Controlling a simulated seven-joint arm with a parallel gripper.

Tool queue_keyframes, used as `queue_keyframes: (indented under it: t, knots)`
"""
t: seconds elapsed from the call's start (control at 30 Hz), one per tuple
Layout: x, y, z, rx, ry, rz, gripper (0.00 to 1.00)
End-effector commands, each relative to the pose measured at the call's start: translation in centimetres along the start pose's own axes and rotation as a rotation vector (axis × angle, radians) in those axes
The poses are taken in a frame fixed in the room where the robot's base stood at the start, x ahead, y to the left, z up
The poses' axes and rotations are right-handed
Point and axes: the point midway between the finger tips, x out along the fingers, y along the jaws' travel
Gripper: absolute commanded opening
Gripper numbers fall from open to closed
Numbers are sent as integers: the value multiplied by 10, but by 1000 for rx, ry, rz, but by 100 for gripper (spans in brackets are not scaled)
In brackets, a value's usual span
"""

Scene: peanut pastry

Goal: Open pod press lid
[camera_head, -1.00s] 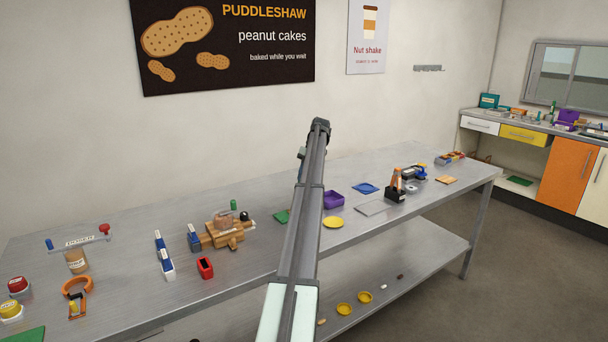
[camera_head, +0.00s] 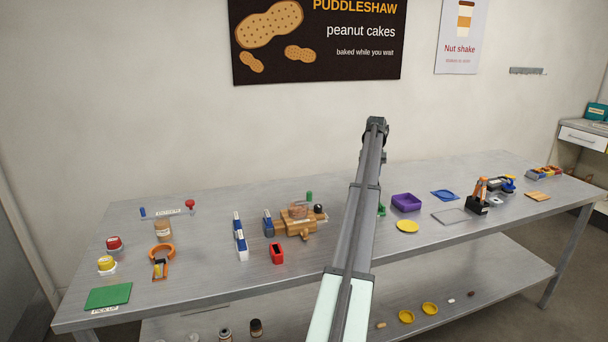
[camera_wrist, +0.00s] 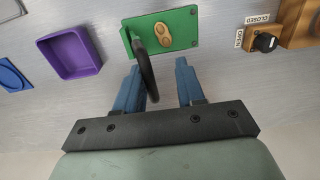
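A green plate (camera_wrist: 170,32) with a peanut emblem lies flat at the top of the wrist view. A curved black handle (camera_wrist: 146,68) rises at its left side; I take this as the pod press lid but cannot be sure. In the head view only a green edge (camera_head: 382,210) shows beside my arm, which hides the rest. My gripper (camera_wrist: 157,72) is open, its two blue fingers apart. In the picture the handle passes between them, nearer the left finger; I cannot tell if it touches. My gripper's fingers are hidden in the head view.
A wooden machine (camera_head: 300,222) with a black knob (camera_wrist: 265,42) and OPEN and CLOSED labels stands close by. A purple tray (camera_head: 405,202) is on the handle's other side, near a yellow dish (camera_head: 407,226). A red holder (camera_head: 277,253) stands near the table's front.

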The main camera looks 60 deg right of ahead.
Motion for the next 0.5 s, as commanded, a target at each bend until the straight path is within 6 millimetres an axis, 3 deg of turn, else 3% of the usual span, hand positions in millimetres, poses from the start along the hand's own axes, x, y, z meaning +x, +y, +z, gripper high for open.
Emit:
queue_keyframes:
  t: [0.03,0.23,0.5]
  knots:
    - [4,-11,3,-3,0,39,38]
    - [14,-31,3,-3,0,191,38]
    - [37,-58,1,-1,-1,193,38]
